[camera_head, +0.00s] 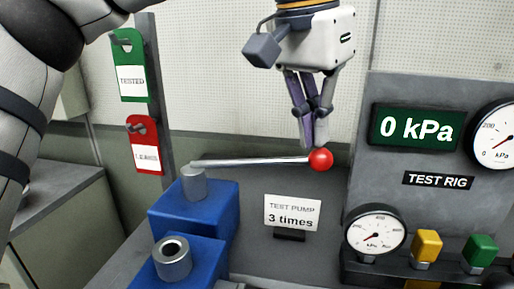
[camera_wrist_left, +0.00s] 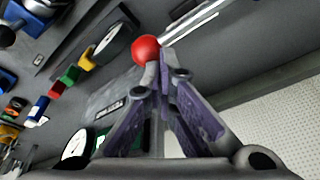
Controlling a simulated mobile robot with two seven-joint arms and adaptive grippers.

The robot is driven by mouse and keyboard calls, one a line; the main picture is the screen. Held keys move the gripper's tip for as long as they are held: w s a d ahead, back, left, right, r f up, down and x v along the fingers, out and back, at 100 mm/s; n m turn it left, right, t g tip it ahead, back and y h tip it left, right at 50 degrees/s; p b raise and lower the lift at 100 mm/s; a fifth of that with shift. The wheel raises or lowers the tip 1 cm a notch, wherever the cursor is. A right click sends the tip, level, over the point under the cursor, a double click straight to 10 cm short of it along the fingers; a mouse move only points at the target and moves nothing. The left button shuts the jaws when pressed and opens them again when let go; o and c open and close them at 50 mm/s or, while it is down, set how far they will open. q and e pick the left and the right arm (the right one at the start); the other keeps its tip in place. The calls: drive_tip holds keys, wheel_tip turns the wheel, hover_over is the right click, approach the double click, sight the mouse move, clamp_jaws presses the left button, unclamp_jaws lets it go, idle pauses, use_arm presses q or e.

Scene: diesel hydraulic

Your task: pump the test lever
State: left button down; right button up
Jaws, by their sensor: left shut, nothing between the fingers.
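The test lever (camera_head: 250,161) is a silver rod with a red ball (camera_head: 320,160) on its right end. Its left end meets a grey post on the blue pump block (camera_head: 190,215), and the rod lies nearly level. My left gripper (camera_head: 308,143) points down, shut and empty, with its fingertips just above or at the red ball; I cannot tell whether they touch. In the left wrist view the red ball (camera_wrist_left: 145,50) sits right beyond the closed fingertips (camera_wrist_left: 158,70), with the rod (camera_wrist_left: 200,22) running to the upper right. My right gripper is not in view.
A sign reading "TEST PUMP 3 times" (camera_head: 292,213) stands below the ball. The test rig panel (camera_head: 420,90) at right shows 0 kPa, with gauges (camera_head: 375,231) and yellow and green blocks. Green and red tags (camera_head: 130,65) hang at left.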

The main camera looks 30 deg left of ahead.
sight(312, 167)
use_arm(q)
drive_tip(key=shift+s+a+x, duration=0.1)
drive_tip(key=shift+s+x, duration=0.15)
drive_tip(key=shift+x, duration=0.75)
drive_tip(key=shift+s+a+x, duration=0.1)
drive_tip(key=shift+s+x, duration=0.1)
drive_tip(key=shift+x, duration=0.85)
drive_tip(key=shift+s+a+x, duration=0.1)
drive_tip(key=shift+s+x, duration=0.15)
drive_tip(key=shift+x, duration=0.75)
drive_tip(key=shift+f, duration=0.1)
drive_tip(key=v, duration=0.3)
drive_tip(key=w+v, duration=0.1)
drive_tip(key=v, duration=0.2)
drive_tip(key=w+d+v, duration=0.1)
drive_tip(key=v, duration=0.3)
drive_tip(key=shift+w+r, duration=0.15)
drive_tip(key=shift+r, duration=0.15)
idle(2.6)
idle(0.4)
